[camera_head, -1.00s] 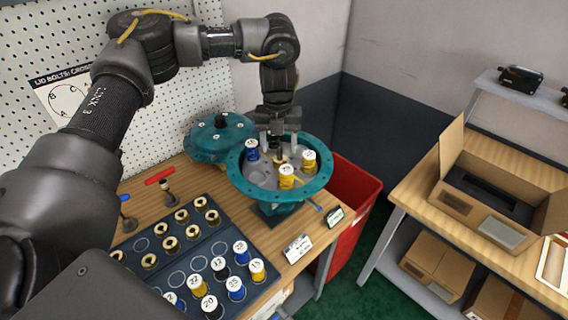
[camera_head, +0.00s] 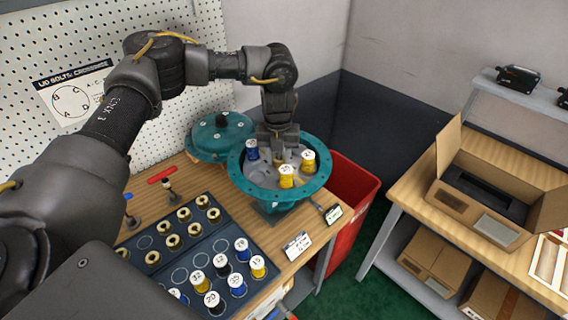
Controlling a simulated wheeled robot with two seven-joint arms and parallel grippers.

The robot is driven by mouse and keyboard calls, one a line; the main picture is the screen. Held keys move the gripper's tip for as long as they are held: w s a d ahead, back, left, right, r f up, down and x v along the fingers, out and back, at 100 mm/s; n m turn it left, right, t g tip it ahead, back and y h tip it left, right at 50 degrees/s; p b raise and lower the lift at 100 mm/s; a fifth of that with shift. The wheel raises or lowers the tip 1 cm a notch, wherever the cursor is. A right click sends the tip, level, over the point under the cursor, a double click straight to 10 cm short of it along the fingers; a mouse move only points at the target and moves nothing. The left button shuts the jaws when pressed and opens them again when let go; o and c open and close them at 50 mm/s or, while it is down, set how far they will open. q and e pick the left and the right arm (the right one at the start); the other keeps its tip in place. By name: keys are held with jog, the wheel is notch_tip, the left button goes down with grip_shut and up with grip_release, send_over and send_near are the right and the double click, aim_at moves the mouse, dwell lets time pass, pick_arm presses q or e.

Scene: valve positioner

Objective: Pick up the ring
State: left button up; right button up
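Several gold rings stand in rows on the dark tray (camera_head: 205,258); one of them is the ring (camera_head: 183,214) near the middle. My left gripper (camera_head: 278,156) points down into the open teal housing (camera_head: 240,180), well away from those rings. Its fingertips are small and partly hidden, so I cannot tell whether they are open or shut, or whether a ring lies between them. In the housing stand a blue spool (camera_head: 251,150) and two yellow spools, one in front (camera_head: 286,176) and one at right (camera_head: 308,161). My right gripper is not in view.
A teal lid (camera_head: 220,135) lies behind the housing. Numbered blue, yellow, black and white spools fill the tray's front part. A red bin (camera_head: 350,205) stands right of the bench. An open cardboard box (camera_head: 455,200) sits on the right table.

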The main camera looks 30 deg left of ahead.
pick_arm(q)
jog(key=c, duration=0.5)
jog(key=shift+r, duration=0.1)
